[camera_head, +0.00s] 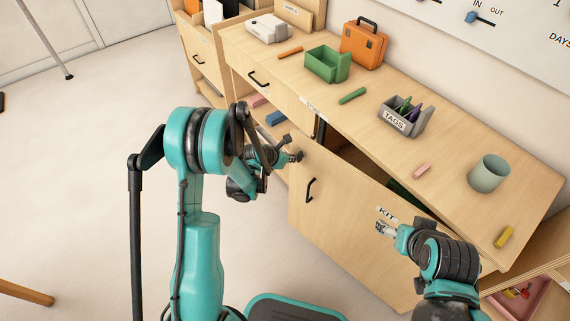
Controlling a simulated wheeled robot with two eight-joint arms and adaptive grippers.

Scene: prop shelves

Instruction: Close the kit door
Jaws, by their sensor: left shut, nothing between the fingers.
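The kit door (345,220) is a wide light-wood panel with a black handle (311,190) near its left side and a KIT label (388,214) at the upper right. It stands ajar, with a dark gap (350,155) between its top edge and the cabinet. My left gripper (298,157) is shut and empty at the door's upper left corner; I cannot tell if it touches. My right gripper (380,229) is in front of the door's right part, just below the label; its finger opening is too small to tell.
The wooden cabinet top (375,125) holds a green bin (327,66), an orange case (363,45), a TAGS holder (403,118), a grey-green cup (488,173) and small blocks. Open shelves are left of the door. A red tray (520,298) is at the lower right. Floor (90,130) at left is mostly clear.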

